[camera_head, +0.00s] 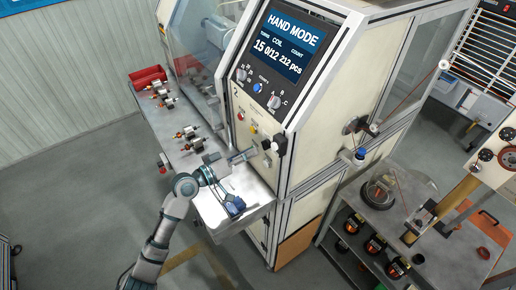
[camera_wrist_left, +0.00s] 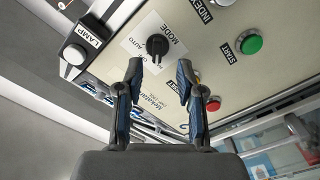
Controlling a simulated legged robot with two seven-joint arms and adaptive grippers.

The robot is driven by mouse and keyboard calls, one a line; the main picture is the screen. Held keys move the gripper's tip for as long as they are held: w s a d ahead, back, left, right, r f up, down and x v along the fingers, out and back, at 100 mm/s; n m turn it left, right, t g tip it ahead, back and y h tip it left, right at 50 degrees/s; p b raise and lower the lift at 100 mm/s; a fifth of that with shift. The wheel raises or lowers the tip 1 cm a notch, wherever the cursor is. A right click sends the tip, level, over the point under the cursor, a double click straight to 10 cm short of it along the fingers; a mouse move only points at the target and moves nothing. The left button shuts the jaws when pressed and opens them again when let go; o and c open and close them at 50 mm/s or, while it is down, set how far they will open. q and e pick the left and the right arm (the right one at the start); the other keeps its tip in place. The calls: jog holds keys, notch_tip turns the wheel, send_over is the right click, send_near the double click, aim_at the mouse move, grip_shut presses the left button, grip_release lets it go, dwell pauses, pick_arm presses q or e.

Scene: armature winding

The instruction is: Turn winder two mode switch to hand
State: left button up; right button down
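Winder two (camera_head: 315,130) is the cream machine with a "2" on its front; its screen (camera_head: 290,45) reads "HAND MODE". The mode switch (camera_wrist_left: 157,45) is a black knob on a white plate marked "MODE" in the left wrist view. In the head view my left gripper (camera_head: 248,155) is close to the lower front panel. My right gripper is not in view.
A white lamp button (camera_wrist_left: 74,54), a green start button (camera_wrist_left: 251,44) and a red button (camera_wrist_left: 213,104) are near the knob. A metal shelf (camera_head: 150,100) with parts and a red bin (camera_head: 148,76) stands left of the winder. A bench (camera_head: 400,225) stands to the right.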

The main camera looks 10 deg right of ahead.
pick_arm(q)
jog(key=v, duration=0.7)
jog(key=shift+a, duration=0.4)
jog(key=shift+d, duration=0.2)
